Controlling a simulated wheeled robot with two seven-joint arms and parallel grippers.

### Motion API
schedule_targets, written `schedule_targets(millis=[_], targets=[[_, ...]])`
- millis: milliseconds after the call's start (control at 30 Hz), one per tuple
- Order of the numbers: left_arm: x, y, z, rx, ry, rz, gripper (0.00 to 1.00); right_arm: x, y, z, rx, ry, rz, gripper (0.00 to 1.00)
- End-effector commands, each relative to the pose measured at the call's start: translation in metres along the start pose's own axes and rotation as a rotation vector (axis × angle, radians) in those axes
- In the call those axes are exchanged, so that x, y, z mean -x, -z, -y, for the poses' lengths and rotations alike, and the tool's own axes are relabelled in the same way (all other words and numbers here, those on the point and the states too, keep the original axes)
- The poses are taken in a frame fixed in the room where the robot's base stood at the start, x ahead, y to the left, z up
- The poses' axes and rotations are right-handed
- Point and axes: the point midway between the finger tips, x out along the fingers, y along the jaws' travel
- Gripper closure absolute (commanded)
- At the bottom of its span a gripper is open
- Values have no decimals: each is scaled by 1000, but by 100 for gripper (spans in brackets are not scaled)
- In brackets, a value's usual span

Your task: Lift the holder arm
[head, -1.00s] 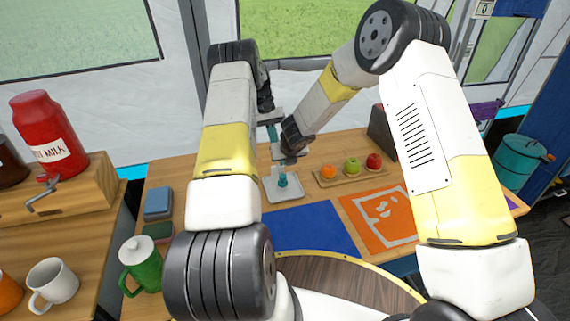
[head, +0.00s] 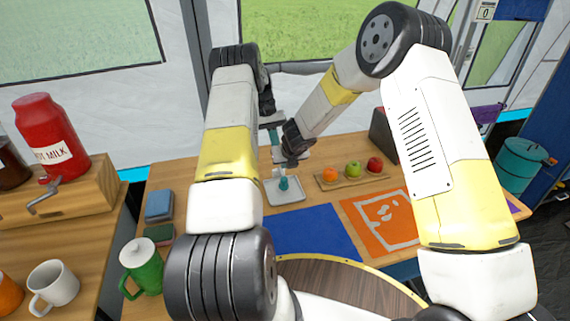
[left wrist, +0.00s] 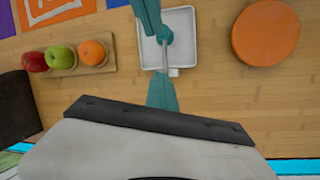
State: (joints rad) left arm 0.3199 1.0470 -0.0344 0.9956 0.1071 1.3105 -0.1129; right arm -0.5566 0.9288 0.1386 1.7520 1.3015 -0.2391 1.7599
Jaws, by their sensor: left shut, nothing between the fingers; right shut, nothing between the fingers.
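A teal bar enters from the wrist view's top edge.
A wooden board (head: 350,181) with an orange, a green apple and a red apple is right of the tray. Blue (head: 315,230) and orange (head: 380,220) mats lie in front. An orange disc (left wrist: 265,32) shows only in the left wrist view. My left arm hides part of the table.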

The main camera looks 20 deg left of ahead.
Motion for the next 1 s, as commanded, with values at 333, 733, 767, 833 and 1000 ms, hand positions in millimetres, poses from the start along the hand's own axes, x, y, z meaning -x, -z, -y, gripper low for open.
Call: schedule_targets(millis=[333, 733, 767, 833, 1000], targets=[[0, 0, 0, 0, 0, 0, 100, 0, 0, 0, 0, 0, 0, 100], [0, 0, 0, 0, 0, 0, 54, 0, 0, 0, 0, 0, 0, 100], [0, 0, 0, 0, 0, 0, 54, 0, 0, 0, 0, 0, 0, 100], [0, 0, 0, 0, 0, 0, 54, 0, 0, 0, 0, 0, 0, 100], [1, 0, 0, 0, 0, -1, 54, 0, 0, 0, 0, 0, 0, 100]])
